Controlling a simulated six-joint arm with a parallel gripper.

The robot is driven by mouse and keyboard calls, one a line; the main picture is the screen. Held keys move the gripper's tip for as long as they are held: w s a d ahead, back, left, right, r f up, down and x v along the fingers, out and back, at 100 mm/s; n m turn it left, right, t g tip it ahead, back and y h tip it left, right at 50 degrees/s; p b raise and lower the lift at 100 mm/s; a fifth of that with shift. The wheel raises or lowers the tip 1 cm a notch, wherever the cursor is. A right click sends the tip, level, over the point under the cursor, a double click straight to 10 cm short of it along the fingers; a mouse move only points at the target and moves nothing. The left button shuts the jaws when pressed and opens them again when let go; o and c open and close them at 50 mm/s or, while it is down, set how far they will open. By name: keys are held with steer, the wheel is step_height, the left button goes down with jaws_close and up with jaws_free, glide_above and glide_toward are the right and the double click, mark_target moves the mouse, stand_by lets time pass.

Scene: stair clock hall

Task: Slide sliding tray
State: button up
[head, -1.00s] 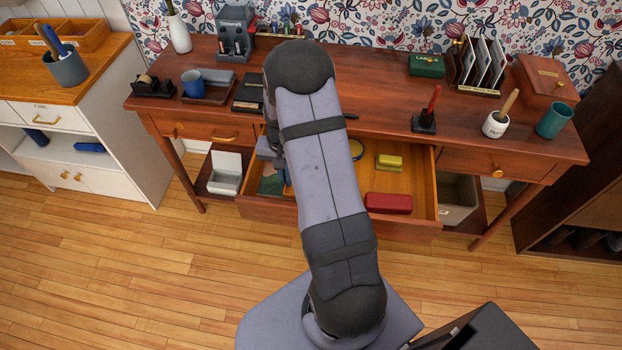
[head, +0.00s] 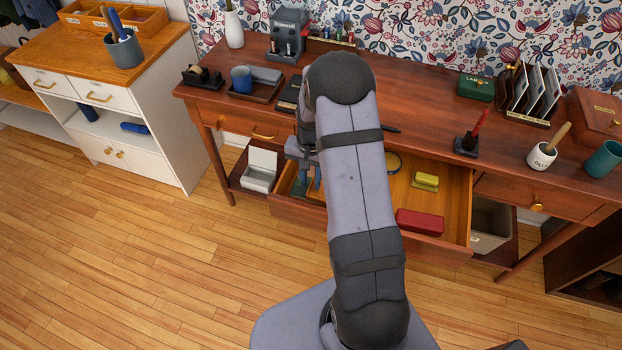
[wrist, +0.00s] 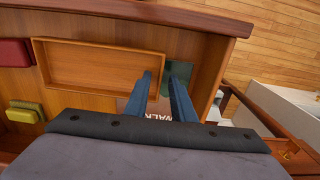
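A shallow wooden sliding tray (wrist: 95,72) lies inside the open drawer (wrist: 205,75) in the wrist view. My gripper also shows in the head view (head: 312,180), left of my arm.
The desk top (head: 420,125) above holds several desk items. A white cabinet (head: 150,100) stands at the left.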

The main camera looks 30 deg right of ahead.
steer(key=shift+r, duration=0.15)
step_height(320, 180, up, 6)
steer(key=shift+r+b, duration=0.25)
steer(key=shift+b, duration=0.25)
steer(key=shift+r, duration=0.3)
steer(key=shift+s+a+r, duration=0.15)
steer(key=shift+a+r, duration=0.1)
steer(key=shift+r, duration=0.05)
steer(key=s+a+r+n+p, duration=0.3)
steer(key=s+a+r+n, duration=0.25)
steer(key=s, duration=0.45)
steer(key=s+a+r+n+p, duration=0.35)
steer(key=s+a+r, duration=0.2)
steer(key=s, duration=0.45)
step_height(320, 180, down, 50)
steer(key=b, duration=5)
steer(key=shift+w+a+f+b, duration=0.25)
steer(key=shift+a+b, duration=0.05)
steer(key=shift+a, duration=0.05)
